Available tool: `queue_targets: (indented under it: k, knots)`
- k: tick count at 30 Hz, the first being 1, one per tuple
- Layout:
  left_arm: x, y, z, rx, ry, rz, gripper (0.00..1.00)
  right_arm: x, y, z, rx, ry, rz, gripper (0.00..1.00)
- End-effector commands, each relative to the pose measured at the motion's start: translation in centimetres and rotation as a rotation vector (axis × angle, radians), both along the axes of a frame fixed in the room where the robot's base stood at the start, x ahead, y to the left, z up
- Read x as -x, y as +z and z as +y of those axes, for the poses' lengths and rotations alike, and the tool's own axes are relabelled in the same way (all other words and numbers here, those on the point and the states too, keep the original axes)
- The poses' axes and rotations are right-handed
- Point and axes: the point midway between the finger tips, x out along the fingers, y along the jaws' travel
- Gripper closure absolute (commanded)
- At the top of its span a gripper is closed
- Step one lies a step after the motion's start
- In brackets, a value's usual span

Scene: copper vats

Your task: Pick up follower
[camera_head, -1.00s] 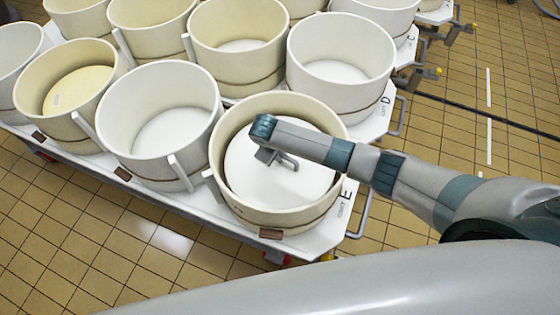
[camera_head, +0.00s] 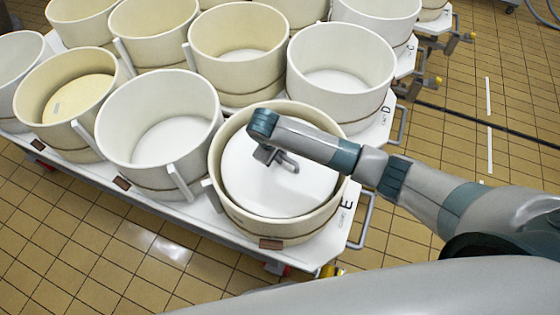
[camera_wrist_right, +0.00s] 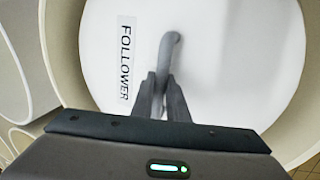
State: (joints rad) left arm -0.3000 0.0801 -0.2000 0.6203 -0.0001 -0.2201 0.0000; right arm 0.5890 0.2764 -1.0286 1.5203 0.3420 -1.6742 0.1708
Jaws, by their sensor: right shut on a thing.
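The follower (camera_head: 305,188) is a white round disc in the front right cream tub (camera_head: 228,217). It sits close under the tub's rim, and the tub wall surrounds it. My right gripper (camera_head: 277,160) is over the disc's middle, shut on its grey handle. In the right wrist view, the fingers (camera_wrist_right: 163,82) close on the grey bar handle (camera_wrist_right: 169,48) of the follower (camera_wrist_right: 235,70), beside a label reading FOLLOWER (camera_wrist_right: 127,62). The gap between the disc's underside and the tub floor is hidden. My left gripper is not in view.
Several open white and cream tubs (camera_head: 160,150) stand close together on white trolleys lettered D and E. The trolley's edge (camera_head: 340,232) and metal handle (camera_head: 366,215) are at the right.

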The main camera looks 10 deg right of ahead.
Motion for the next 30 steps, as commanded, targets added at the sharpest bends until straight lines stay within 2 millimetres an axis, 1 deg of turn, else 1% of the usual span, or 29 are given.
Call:
queue_targets:
  k: [1, 9, 15, 16, 22, 30]
  knots:
    - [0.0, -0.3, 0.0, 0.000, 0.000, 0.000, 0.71, -0.3, 1.1, 0.1, -0.003, 0.001, -0.008, 1.00]
    - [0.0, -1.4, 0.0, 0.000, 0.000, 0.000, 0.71, -0.3, 6.5, 0.1, -0.003, 0.000, -0.008, 1.00]
    - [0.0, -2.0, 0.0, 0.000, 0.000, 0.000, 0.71, -0.2, 9.8, 0.0, -0.002, 0.001, -0.008, 1.00]
    - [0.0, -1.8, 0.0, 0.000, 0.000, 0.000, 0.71, -0.3, 10.4, 0.0, -0.001, 0.001, -0.007, 1.00]
    - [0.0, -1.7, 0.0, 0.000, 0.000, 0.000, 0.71, -0.2, 12.1, 0.0, -0.002, 0.000, -0.005, 1.00]
    - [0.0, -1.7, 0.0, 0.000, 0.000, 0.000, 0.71, -0.1, 12.6, 0.0, 0.000, 0.000, -0.003, 1.00]
